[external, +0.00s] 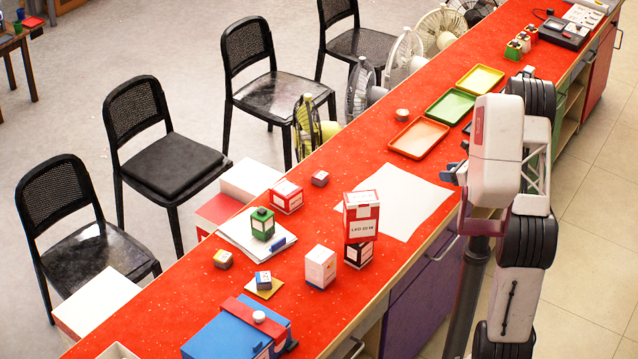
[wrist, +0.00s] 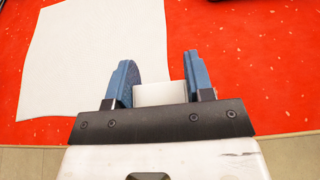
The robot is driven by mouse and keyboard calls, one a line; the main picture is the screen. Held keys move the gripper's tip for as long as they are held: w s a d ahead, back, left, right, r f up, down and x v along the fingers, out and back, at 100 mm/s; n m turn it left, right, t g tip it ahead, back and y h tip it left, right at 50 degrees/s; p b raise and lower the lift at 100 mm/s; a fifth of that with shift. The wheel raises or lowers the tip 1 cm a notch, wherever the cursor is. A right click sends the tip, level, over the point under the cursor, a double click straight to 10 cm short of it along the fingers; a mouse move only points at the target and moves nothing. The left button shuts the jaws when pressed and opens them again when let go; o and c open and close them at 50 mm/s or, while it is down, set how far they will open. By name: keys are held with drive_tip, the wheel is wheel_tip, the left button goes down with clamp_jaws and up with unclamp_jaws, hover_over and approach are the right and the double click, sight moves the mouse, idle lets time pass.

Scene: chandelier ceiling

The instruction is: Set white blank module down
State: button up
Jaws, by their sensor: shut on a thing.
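The white blank module (wrist: 160,93) shows in the wrist view as a plain white block between the two blue fingers of my gripper (wrist: 160,75). My gripper is shut on it. In the external view my gripper (external: 453,170) is near the counter's right edge, beside the white sheet; I cannot make out the module there. The white sheet (external: 395,200) lies flat on the red counter (external: 365,135). In the wrist view the sheet (wrist: 95,55) is left of the module. The height of the module above the counter is unclear.
Orange (external: 419,138), green (external: 450,107) and yellow (external: 480,79) trays stand farther along the counter. A red-and-white box (external: 361,214) sits on another box at the sheet's near side. A white box (external: 320,267) stands nearer. The sheet's middle is bare.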

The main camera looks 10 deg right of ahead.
hover_over(438, 164)
drive_tip(key=shift+f, duration=0.75)
drive_tip(key=shift+f, duration=1.75)
drive_tip(key=shift+f, duration=0.1)
drive_tip(key=o, duration=0.9)
drive_tip(key=shift+d, duration=0.1)
drive_tip(key=shift+v, duration=6.05)
